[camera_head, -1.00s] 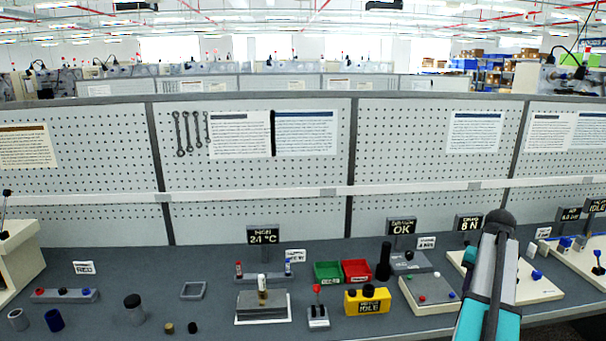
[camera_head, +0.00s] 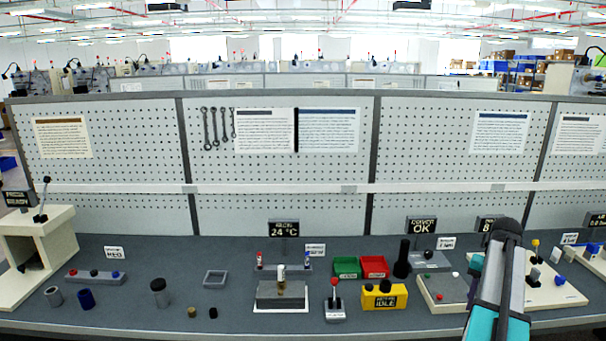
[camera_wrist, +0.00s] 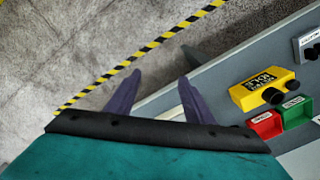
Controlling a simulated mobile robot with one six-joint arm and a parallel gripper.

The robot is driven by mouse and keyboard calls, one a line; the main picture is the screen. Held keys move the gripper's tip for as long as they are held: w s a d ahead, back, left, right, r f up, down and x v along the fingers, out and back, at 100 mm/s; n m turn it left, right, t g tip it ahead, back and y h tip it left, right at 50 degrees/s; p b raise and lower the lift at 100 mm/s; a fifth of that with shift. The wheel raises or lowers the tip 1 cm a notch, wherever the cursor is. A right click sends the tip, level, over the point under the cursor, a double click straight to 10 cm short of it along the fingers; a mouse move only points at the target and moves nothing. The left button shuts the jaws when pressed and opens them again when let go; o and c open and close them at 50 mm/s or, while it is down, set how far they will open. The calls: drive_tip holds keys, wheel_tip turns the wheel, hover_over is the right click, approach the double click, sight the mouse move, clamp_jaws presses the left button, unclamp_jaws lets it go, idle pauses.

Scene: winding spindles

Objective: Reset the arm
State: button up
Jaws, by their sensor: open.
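In the wrist view my gripper (camera_wrist: 158,95) shows two dark fingers spread apart with nothing between them. It hangs over the bench's front edge, with the grey floor beyond. In the head view my arm (camera_head: 497,285) stands folded at the lower right, in front of the bench; the gripper's fingers cannot be made out there. A yellow box marked IDLE (camera_head: 385,300) sits on the bench left of the arm, and it also shows in the wrist view (camera_wrist: 262,90).
The grey bench (camera_head: 150,325) holds a green bin (camera_head: 347,267), a red bin (camera_head: 374,266), a grey block on a white plate (camera_head: 280,295), a red-knobbed lever (camera_head: 334,300) and a beige press (camera_head: 38,250). A pegboard wall (camera_head: 280,175) stands behind. Yellow-black tape (camera_wrist: 140,55) marks the floor.

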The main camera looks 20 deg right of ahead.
drive_tip(key=w+a+f+n+g+y+b, duration=0.1)
drive_tip(key=w+a+f, duration=0.3)
drive_tip(key=a+f, duration=0.25)
drive_tip(key=w+a+f+n+b, duration=0.1)
drive_tip(key=w+a+f+b, duration=0.1)
drive_tip(key=w+a+f, duration=0.35)
drive_tip(key=s+a+f+n+g+b, duration=0.2)
drive_tip(key=a+f+n+g+b, duration=0.15)
drive_tip(key=a+f, duration=1.6)
drive_tip(key=s+a+f+n+g+b, duration=0.1)
drive_tip(key=s+a+f+n, duration=0.1)
drive_tip(key=s+a+f, duration=0.5)
drive_tip(key=s+a+f+n+g+b, duration=0.15)
drive_tip(key=s+a+f, duration=0.25)
drive_tip(key=a+f, duration=0.55)
drive_tip(key=s+a+f+n+b, duration=0.1)
drive_tip(key=s+a+f, duration=0.2)
drive_tip(key=s, duration=0.3)
drive_tip(key=s+a+f+n+t+h, duration=0.1)
drive_tip(key=s+a+f+n, duration=0.1)
drive_tip(key=s+a+f, duration=0.2)
drive_tip(key=shift+s+f+b, duration=0.35)
drive_tip(key=shift+s+f, duration=0.1)
drive_tip(key=shift+s, duration=0.8)
